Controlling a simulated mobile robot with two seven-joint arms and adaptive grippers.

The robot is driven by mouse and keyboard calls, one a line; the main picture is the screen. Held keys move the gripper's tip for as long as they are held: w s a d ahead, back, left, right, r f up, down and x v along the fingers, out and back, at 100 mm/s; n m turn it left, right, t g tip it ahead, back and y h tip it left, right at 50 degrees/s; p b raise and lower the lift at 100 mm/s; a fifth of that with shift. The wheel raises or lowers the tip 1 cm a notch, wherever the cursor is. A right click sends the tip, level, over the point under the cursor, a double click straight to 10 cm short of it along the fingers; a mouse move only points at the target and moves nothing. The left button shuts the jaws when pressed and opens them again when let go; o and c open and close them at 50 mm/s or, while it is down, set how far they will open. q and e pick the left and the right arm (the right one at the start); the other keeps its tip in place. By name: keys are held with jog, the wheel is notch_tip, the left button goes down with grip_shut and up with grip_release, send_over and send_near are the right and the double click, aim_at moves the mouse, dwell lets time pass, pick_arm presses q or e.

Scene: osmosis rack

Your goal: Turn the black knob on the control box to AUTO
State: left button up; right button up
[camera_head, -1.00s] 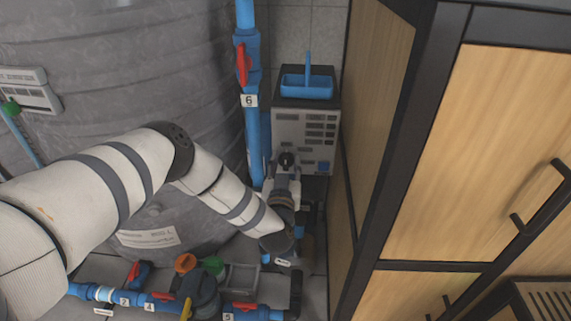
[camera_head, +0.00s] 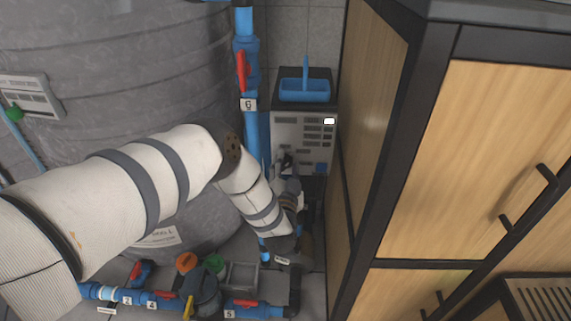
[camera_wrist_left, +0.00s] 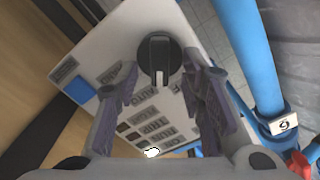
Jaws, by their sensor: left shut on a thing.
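The control box (camera_head: 287,126) is a pale box at the back, between the blue pipe and the wooden cabinet. One small indicator on its front glows white, and the glow also shows in the left wrist view (camera_wrist_left: 152,153). The black knob (camera_wrist_left: 158,48) is round with a raised grip and a pale mark pointing down in the wrist view. My left gripper (camera_wrist_left: 161,78) has a finger on each side of the knob and is shut on it. In the head view the left gripper (camera_head: 285,162) is at the box's lower front. The AUTO label shows beside the knob, upside down.
A blue tray (camera_head: 305,88) sits on the box. A blue pipe (camera_head: 251,135) with a red valve handle rises just left. The wooden cabinet (camera_head: 372,120) closes off the right side. A large grey tank (camera_head: 120,65) stands left, with pipes and valves below.

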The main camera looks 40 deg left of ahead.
pick_arm(q)
jog(key=shift+d+f+m, duration=0.1)
jog(key=shift+f+m, duration=0.1)
jog(key=shift+m, duration=1)
jog(key=o, duration=1.1)
jog(key=shift+m, duration=0.3)
jog(key=v, duration=1.2)
jog(key=shift+s, duration=0.15)
